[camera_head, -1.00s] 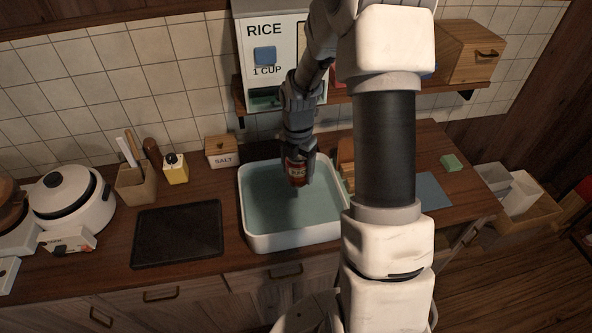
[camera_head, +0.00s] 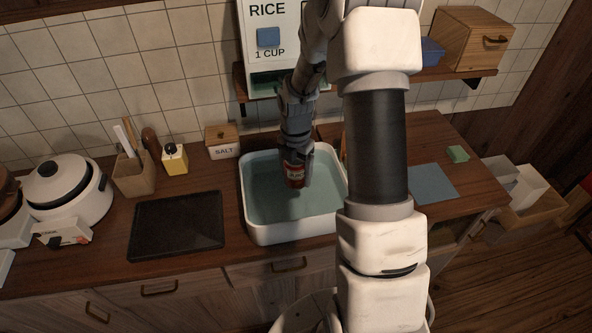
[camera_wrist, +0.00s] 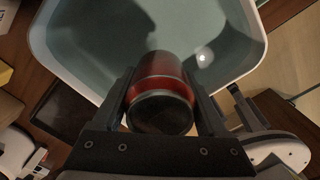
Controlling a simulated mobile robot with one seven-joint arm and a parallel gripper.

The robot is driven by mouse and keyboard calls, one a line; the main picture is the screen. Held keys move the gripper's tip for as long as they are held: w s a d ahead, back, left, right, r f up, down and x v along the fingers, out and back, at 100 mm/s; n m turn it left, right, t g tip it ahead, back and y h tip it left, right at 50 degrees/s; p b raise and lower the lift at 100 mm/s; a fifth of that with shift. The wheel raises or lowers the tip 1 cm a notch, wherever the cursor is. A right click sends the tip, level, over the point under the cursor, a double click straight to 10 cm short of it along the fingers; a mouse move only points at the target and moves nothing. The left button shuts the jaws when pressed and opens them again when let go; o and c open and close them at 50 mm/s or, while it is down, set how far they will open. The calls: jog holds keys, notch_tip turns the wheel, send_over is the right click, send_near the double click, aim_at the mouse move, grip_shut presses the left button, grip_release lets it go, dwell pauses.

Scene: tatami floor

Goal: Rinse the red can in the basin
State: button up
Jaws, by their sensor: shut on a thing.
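The red can (camera_head: 295,177) is held in my gripper (camera_head: 297,162) over the basin (camera_head: 250,222), in the head view. The basin is white-rimmed with bluish-green water in it. In the wrist view the can (camera_wrist: 160,75) sits between the two fingers of my gripper (camera_wrist: 163,95), with its dark round end toward the camera. The basin's rim (camera_wrist: 262,45) surrounds the view beyond it. The can appears roughly upright and close to the water; I cannot tell whether its lower end touches the surface.
A dark tray (camera_head: 177,226) lies left of the basin. The rice dispenser (camera_head: 268,62) is above the basin. A green sponge (camera_head: 458,154) and blue cloth (camera_head: 433,184) lie right.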

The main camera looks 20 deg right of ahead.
jog(key=shift+f+b, duration=3.3)
jog(key=shift+f, duration=1.9)
jog(key=shift+d, duration=0.15)
jog(key=shift+s+d+p, duration=0.25)
jog(key=shift+d+p, duration=0.1)
jog(key=shift+d, duration=0.75)
jog(key=shift+w+a+b, duration=0.15)
jog(key=shift+w+a, duration=0.1)
jog(key=shift+a, duration=1)
jog(key=shift+w+a+b, duration=0.15)
jog(key=shift+w+a, duration=0.1)
jog(key=shift+a, duration=1)
jog(key=shift+s+d+p, duration=0.25)
jog(key=shift+d+p, duration=0.15)
jog(key=shift+d, duration=0.85)
jog(key=shift+s+d+p, duration=0.25)
jog(key=shift+d+p, duration=0.1)
jog(key=shift+d, duration=0.9)
